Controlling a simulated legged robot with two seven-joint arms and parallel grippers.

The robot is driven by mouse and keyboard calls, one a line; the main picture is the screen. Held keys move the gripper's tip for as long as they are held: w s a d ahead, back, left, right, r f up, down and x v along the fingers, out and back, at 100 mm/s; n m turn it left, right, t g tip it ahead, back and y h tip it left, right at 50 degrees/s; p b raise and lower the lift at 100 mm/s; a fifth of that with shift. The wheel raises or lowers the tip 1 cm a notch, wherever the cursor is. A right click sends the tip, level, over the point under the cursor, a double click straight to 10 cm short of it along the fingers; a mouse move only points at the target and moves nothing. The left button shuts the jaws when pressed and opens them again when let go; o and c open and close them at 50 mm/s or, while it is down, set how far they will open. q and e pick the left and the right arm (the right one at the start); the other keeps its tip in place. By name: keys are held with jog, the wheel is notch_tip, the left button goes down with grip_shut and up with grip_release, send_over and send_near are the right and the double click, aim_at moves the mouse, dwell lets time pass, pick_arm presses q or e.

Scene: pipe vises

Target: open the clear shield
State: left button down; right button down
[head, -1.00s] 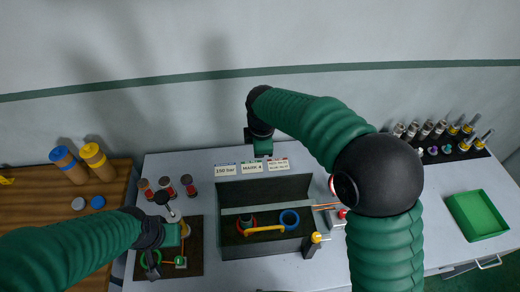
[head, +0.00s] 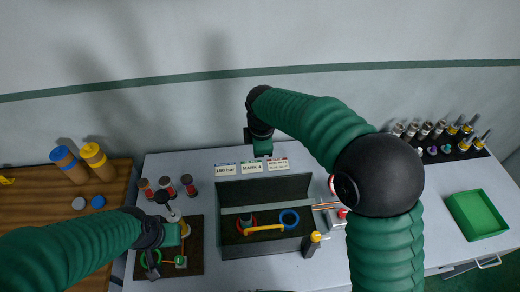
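A dark grey box-like vise station (head: 262,252) stands at the middle of the bench. My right gripper (head: 263,148) points down behind the station near the wall, apart from the handle. My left gripper (head: 180,236) is over the dark board at the left, away from the handle. The fingers of both are too small or hidden to read.
The dark board (head: 200,262) holds a green ring and orange parts. Several red-and-grey cylinders (head: 166,184) and label cards (head: 251,169) stand behind. A yellow-topped post (head: 316,238) stands right of the station. A green tray (head: 478,215) and a tool rack (head: 440,147) are farther right.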

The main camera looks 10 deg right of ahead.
dwell(0.3)
jog(key=c, duration=1.5)
grip_release()
jog(key=b+v, duration=0.3)
jog(key=v, duration=1.3)
jog(key=shift+r, duration=0.35)
